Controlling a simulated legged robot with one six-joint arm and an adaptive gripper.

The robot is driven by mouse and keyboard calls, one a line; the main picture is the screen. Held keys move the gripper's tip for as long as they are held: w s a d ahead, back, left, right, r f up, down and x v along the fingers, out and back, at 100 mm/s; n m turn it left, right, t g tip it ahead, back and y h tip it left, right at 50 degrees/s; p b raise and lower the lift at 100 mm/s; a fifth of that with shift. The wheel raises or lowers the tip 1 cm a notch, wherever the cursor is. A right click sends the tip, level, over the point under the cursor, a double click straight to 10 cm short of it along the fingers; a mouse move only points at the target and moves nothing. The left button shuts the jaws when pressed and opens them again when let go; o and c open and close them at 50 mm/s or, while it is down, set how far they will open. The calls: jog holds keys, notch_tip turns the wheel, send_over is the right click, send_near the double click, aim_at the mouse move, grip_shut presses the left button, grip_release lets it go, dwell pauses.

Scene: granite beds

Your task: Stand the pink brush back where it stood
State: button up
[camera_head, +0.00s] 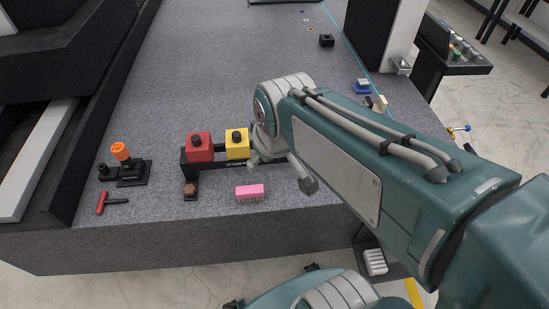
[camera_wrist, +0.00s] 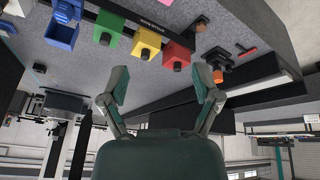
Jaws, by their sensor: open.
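The pink brush (camera_head: 250,190) is on the grey granite bed near its front edge, in front of the rack with the red and yellow boxes. Its pale bristles show along its lower side; I cannot tell whether it stands on them or lies on its side. In the wrist view only a pink bit of it (camera_wrist: 165,2) shows at the top edge. My gripper (camera_head: 281,172) is open and empty, above the bed to the right of and beyond the brush. Its two spread fingers show in the wrist view (camera_wrist: 165,84).
The red box (camera_head: 199,146) and yellow box (camera_head: 237,143) sit on the black rack; a green box (camera_wrist: 109,26) and blue bin (camera_wrist: 62,32) show in the wrist view. A brown-topped block (camera_head: 190,190), red T-tool (camera_head: 108,202) and orange-topped fixture (camera_head: 122,153) stand left.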

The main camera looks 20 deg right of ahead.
jog(key=s+r+m+t, duration=0.1)
jog(key=s+r+m, duration=0.1)
jog(key=s, duration=0.3)
jog(key=shift+s+m, duration=0.4)
jog(key=shift+m, duration=0.2)
jog(key=shift+d, duration=0.1)
